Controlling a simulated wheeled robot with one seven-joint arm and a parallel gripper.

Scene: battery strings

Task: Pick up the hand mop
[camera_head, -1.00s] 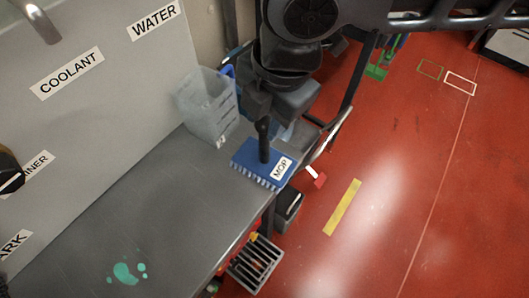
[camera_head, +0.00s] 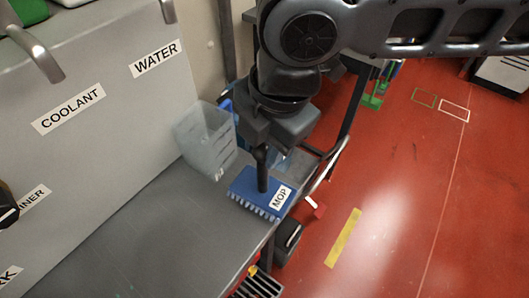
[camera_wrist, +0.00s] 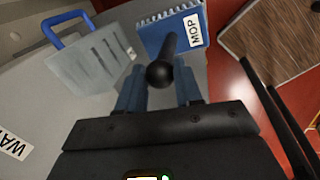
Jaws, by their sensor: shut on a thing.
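The hand mop (camera_head: 252,190) has a blue block head with pale bristles, a white MOP label and a dark upright handle. It is over the right edge of the grey bench, and I cannot tell whether its bristles touch the bench top. My gripper (camera_head: 262,148) is above the head, shut on the handle. In the wrist view, the handle's round dark end shows between the two blue-grey fingers of my gripper (camera_wrist: 160,82). The mop's blue head (camera_wrist: 188,32) lies beyond them. The fingers hide part of the handle.
A translucent jug (camera_head: 205,140) with a blue handle stands just left of the mop. A grey cabinet with WATER and COOLANT labels (camera_head: 70,110) borders the grey bench (camera_head: 150,235). A dark bin (camera_head: 288,240) stands below the bench edge. Red floor (camera_head: 400,200) is open at right.

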